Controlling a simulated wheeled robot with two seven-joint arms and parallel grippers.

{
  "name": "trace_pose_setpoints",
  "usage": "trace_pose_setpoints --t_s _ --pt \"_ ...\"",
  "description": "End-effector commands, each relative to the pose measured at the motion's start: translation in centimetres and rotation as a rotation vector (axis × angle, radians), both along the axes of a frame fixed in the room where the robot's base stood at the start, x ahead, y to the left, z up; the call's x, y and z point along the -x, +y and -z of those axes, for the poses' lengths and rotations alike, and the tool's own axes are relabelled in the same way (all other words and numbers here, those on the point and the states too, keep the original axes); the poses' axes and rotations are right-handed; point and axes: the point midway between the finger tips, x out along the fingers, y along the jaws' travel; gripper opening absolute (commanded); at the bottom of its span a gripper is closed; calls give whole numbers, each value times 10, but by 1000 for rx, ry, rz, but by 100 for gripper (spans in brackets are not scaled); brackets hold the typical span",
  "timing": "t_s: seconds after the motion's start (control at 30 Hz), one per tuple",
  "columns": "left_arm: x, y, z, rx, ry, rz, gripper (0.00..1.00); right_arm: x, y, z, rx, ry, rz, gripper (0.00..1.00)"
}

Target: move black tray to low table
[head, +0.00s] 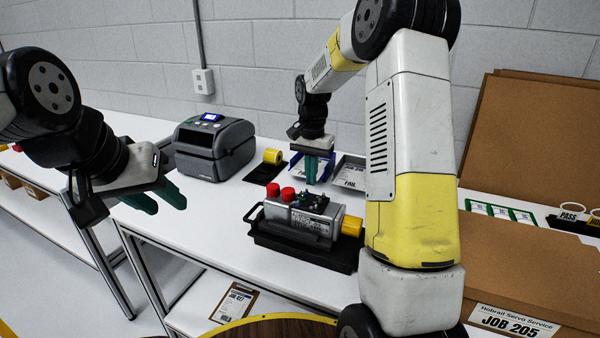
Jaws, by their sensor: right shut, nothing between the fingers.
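The black tray (268,238) sits on the white bench with a grey servo motor (298,222) lying in it. The motor has red caps on its left part and a yellow end on the right. A round wooden surface with a yellow rim (270,328), perhaps the low table, shows at the bottom edge, mostly cut off. My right gripper (311,182) is shut and empty, pointing down behind the motor and apart from the tray. My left gripper (165,205) is open and empty, left of the tray near the bench's front edge. My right arm covers the area right of the tray.
A dark label printer (214,148) stands at the back. Cardboard boxes (535,265) fill the right. A clipboard (234,301) lies lower, below the bench edge. The bench left of the tray is clear.

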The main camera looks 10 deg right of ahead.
Motion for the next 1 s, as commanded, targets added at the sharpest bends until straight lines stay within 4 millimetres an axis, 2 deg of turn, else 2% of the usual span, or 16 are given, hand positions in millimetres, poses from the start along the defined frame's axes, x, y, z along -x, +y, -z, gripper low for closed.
trace_pose_setpoints --t_s 0.1,0.33,0.4,0.6,1.0 --pt "0 0 0 0 0 0 36 1 0 28 0 6 -1 0" --pt "0 0 0 0 0 0 36 2 0 75 -1 4 -2 0" --pt "0 0 0 0 0 0 36 13 9 70 -1 0 -4 0" --pt "0 0 0 0 0 0 36 30 20 70 0 -1 -2 0" --pt "0 0 0 0 0 0 36 34 23 71 -1 -1 -2 0"
